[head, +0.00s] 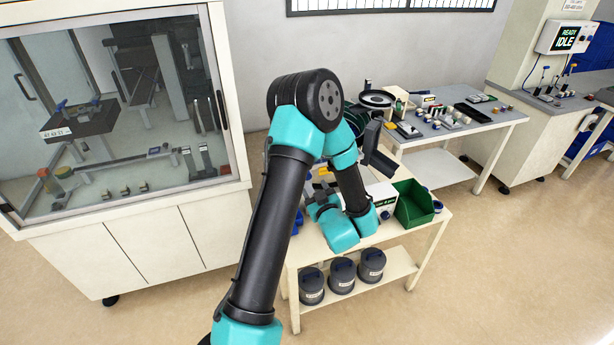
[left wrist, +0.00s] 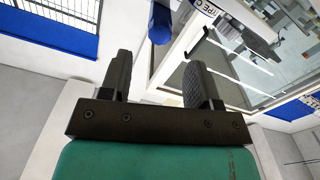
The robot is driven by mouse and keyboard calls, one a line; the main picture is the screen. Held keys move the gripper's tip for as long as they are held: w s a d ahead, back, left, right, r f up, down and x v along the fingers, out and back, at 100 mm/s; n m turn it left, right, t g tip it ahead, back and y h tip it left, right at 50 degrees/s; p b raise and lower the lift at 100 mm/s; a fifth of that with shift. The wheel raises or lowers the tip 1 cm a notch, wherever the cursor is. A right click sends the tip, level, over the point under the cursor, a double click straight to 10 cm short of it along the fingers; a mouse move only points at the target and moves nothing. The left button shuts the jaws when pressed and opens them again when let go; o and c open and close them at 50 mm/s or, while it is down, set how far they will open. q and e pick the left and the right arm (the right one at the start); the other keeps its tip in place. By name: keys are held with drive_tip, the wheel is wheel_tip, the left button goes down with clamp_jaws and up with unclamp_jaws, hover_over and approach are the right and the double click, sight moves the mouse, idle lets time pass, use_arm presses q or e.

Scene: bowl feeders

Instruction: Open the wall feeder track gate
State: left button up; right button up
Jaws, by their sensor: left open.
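My left gripper (left wrist: 158,82) is open, and nothing shows between its two dark fingers in the left wrist view. A blue part (left wrist: 161,22) shows beyond the fingertips, apart from them. In the head view my left arm reaches over the front cart and hides much of its left half. A round black bowl (head: 376,98) stands by the wall, at the left end of the grey table. I cannot make out the track gate, or whether it is open or shut. My right gripper is in neither view.
The white cart (head: 436,219) carries a green bin (head: 413,204), with several dark canisters (head: 342,275) on its lower shelf. A glass-fronted cabinet (head: 120,215) stands left. The grey table (head: 455,130) holds small parts and a black tray (head: 473,112). The right floor is clear.

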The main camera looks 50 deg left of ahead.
use_arm(q)
drive_tip(key=x, duration=0.8)
drive_tip(key=shift+c, duration=0.3)
clamp_jaws()
